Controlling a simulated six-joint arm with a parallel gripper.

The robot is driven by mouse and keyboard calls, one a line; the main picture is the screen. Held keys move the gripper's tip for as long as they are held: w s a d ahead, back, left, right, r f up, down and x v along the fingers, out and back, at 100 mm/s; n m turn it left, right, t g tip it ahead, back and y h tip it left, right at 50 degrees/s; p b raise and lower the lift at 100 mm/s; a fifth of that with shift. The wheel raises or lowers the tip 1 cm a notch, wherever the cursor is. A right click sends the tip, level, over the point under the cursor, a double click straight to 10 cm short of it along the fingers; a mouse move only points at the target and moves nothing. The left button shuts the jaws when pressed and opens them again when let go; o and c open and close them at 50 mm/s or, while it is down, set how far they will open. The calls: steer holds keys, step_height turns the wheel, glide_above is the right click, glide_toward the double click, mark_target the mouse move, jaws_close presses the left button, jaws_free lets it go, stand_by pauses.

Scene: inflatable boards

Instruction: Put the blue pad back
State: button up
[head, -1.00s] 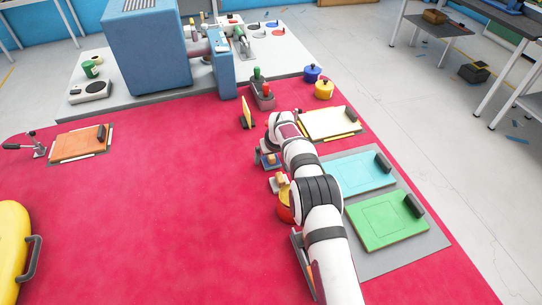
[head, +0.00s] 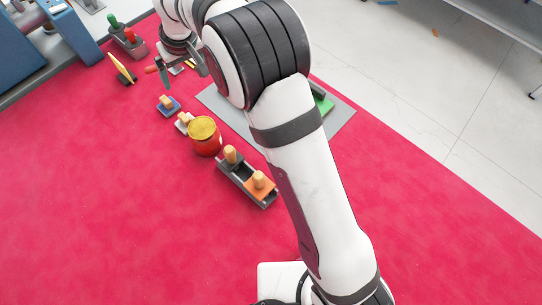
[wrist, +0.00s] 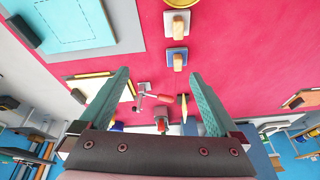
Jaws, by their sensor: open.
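The blue pad (head: 173,108), a small blue block with a wooden knob, sits on the red mat. In the wrist view it (wrist: 170,54) lies ahead of and between the fingertips in the picture, nearer the right one. My gripper (wrist: 160,75) is open with nothing between its green fingers. In the head view it is near the pad, towards the back, and partly hidden by my arm. A long dark tray (head: 268,204) lies nearer, holding a grey pad (head: 231,156) and an orange pad (head: 260,185), each with a wooden knob.
A light-blue board (wrist: 70,20) lies beside.

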steer(key=s+d+r+m+g+h, duration=0.1)
steer(key=s+d+r+m, duration=0.3)
steer(key=s+d, duration=0.65)
steer(key=s+d+r+m+g, duration=0.1)
steer(key=s+d+r+m, duration=0.3)
steer(key=s+d, duration=0.6)
steer(key=s+d+f+m, duration=0.1)
steer(key=s+d+m, duration=0.1)
steer(key=s, duration=0.4)
steer(key=s+d+f+m+g, duration=0.1)
steer(key=s+d+f+m, duration=0.1)
steer(key=s, duration=0.5)
steer(key=shift+s+d, duration=0.25)
